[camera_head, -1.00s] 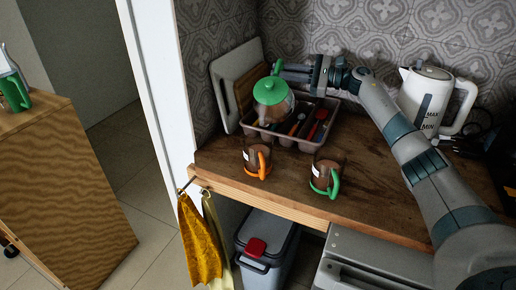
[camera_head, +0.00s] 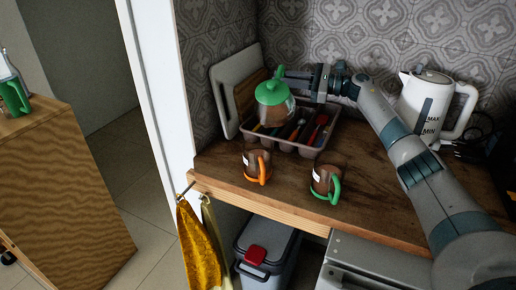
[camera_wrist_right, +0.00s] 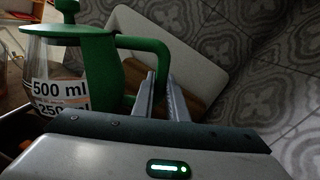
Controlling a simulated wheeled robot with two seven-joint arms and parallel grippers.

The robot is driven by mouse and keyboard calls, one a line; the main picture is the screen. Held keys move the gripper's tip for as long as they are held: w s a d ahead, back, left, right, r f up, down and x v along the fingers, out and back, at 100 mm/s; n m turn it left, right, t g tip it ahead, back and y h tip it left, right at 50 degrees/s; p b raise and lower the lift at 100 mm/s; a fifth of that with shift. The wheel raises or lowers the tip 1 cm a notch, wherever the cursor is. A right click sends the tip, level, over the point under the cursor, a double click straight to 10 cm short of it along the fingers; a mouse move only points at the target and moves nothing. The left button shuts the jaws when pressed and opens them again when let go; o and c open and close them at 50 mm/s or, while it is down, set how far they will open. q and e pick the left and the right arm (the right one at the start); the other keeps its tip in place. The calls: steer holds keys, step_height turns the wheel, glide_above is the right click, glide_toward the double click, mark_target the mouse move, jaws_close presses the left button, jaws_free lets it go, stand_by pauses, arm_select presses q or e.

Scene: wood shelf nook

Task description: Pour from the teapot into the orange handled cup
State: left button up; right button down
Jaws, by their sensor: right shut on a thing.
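The teapot (camera_head: 273,103) is clear with a green lid and holds brown liquid. My right gripper (camera_head: 283,75) is shut on its green handle, holding it roughly upright above the cutlery tray. In the right wrist view the teapot (camera_wrist_right: 62,75) shows volume marks, and the fingers (camera_wrist_right: 158,98) are at its green handle (camera_wrist_right: 145,44). The orange handled cup (camera_head: 252,163) stands on the wooden counter, below and in front of the teapot, apart from it. My left gripper is not in view.
A green handled cup (camera_head: 322,181) stands right of the orange one. The cutlery tray (camera_head: 304,150) and cutting boards (camera_head: 226,92) are behind. A white kettle (camera_head: 422,100) stands at the right. Bare counter (camera_head: 375,190) lies right of the cups.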

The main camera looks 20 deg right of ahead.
steer(key=w+f+m+b, duration=0.1)
steer(key=f, duration=0.1)
steer(key=d+f+m+b, duration=0.1)
steer(key=f+m+b, duration=0.1)
steer(key=w+d+f+m+b, duration=0.1)
steer(key=b, duration=0.1)
steer(key=shift+w+d+f, duration=0.15)
steer(key=shift+w+f, duration=0.2)
steer(key=shift+f, duration=0.05)
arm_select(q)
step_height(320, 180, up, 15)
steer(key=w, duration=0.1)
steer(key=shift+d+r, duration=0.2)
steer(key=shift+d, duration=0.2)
arm_select(e)
steer(key=shift+w+f+m, duration=0.1)
steer(key=shift+f+m, duration=0.1)
steer(key=shift+m, duration=0.2)
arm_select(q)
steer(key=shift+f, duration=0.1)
arm_select(e)
steer(key=shift+r, duration=0.1)
